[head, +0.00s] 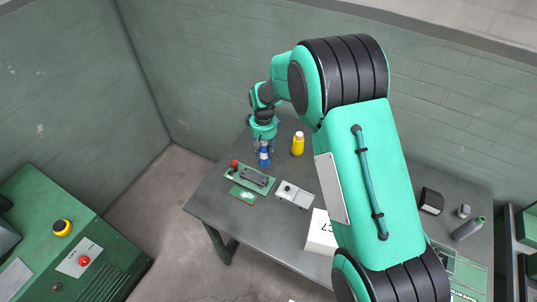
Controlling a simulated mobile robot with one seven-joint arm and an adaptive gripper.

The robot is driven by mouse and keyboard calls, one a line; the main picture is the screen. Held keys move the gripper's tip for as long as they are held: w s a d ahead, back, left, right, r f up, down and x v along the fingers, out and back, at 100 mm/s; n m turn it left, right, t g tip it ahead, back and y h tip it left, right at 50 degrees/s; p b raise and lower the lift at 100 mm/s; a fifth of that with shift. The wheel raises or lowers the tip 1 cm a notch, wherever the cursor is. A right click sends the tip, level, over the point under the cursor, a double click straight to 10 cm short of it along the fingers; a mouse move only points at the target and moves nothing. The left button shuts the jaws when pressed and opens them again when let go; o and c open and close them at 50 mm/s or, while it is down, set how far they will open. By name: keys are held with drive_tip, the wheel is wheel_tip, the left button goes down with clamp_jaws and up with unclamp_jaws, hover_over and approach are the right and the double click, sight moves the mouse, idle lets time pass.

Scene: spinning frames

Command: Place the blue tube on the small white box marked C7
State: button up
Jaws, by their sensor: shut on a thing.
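My gripper (264,146) is at the far left part of the grey table, pointing down and small in the head view. It is shut on a blue tube (264,156), which hangs upright below it, behind the green panel with a red button. Whether the tube's lower end touches the table cannot be told. A white box (320,241) with dark characters on top stands near the table's front edge, to the right of and nearer than the gripper. My arm covers part of it, and I cannot read its mark as C7.
A yellow bottle (298,145) stands just right of my gripper. A green panel (250,179) with a red button and a grey device (294,195) lie in front. A black object (431,201) and a grey bottle (468,229) are at the right. A green machine (58,240) stands left.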

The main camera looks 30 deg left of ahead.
drive_tip(key=shift+d, duration=0.1)
drive_tip(key=shift+s+d+r, duration=0.15)
drive_tip(key=shift+d+r, duration=0.25)
drive_tip(key=shift+d, duration=0.05)
drive_tip(key=s+d+r+m, duration=0.1)
drive_tip(key=s+d+r, duration=0.25)
drive_tip(key=d, duration=0.35)
drive_tip(key=s+d+r+m, duration=0.1)
drive_tip(key=s+d+r, duration=0.25)
drive_tip(key=d, duration=0.35)
drive_tip(key=s+d+r+m, duration=0.1)
drive_tip(key=s+d+r, duration=0.2)
drive_tip(key=s+d, duration=0.3)
drive_tip(key=s+d+m, duration=0.3)
drive_tip(key=s+d, duration=1.6)
drive_tip(key=d, duration=0.2)
drive_tip(key=shift+s+d+r+m, duration=0.15)
drive_tip(key=shift+r+m, duration=0.05)
drive_tip(key=shift+m, duration=0.2)
drive_tip(key=w+a, duration=0.3)
drive_tip(key=w, duration=0.4)
drive_tip(key=w+a+f, duration=0.1)
drive_tip(key=w+a, duration=0.3)
drive_tip(key=w, duration=0.3)
drive_tip(key=shift+w+a+f, duration=0.15)
drive_tip(key=shift+w+f, duration=0.05)
drive_tip(key=shift+f, duration=0.05)
